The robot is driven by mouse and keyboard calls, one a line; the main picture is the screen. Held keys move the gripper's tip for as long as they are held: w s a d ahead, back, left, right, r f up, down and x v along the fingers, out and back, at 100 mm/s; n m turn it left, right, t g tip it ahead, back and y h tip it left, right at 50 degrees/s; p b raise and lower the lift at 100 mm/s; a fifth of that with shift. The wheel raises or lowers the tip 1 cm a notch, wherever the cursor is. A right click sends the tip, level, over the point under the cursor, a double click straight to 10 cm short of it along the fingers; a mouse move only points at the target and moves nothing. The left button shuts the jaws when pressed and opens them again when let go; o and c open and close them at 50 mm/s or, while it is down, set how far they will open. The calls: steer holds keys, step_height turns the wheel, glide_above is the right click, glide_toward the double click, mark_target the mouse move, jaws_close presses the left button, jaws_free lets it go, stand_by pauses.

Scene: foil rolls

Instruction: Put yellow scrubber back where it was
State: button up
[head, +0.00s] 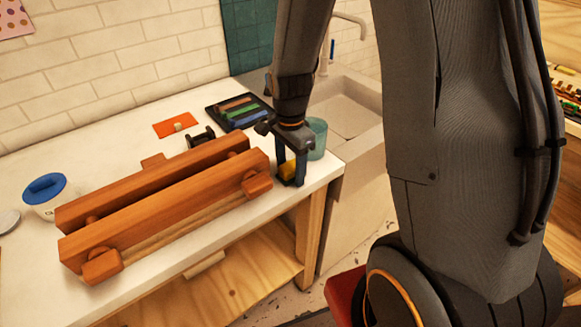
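The yellow scrubber (287,170) is a small yellow block near the right front corner of the white counter (215,215). My gripper (291,178) points down there, with its dark fingers on either side of the scrubber. The fingers appear closed on it and hide part of it. The scrubber's underside is hard to make out, so I cannot tell whether it touches the counter.
A large wooden rack (165,205) lies just left of my gripper. A teal cup (317,138) stands close behind on the right. The sink (350,105) is beyond.

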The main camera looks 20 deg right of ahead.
mark_target(290, 165)
step_height(290, 165, up, 12)
steer(key=b, duration=0.3)
steer(key=s+f+n+t, duration=0.1)
steer(key=s+f+n, duration=0.4)
steer(key=s+n, duration=0.4)
steer(key=n, duration=0.5)
steer(key=shift+s+t, duration=0.2)
steer(key=shift+t, duration=0.1)
steer(key=shift+f+b, duration=0.4)
steer(key=shift+f, duration=0.2)
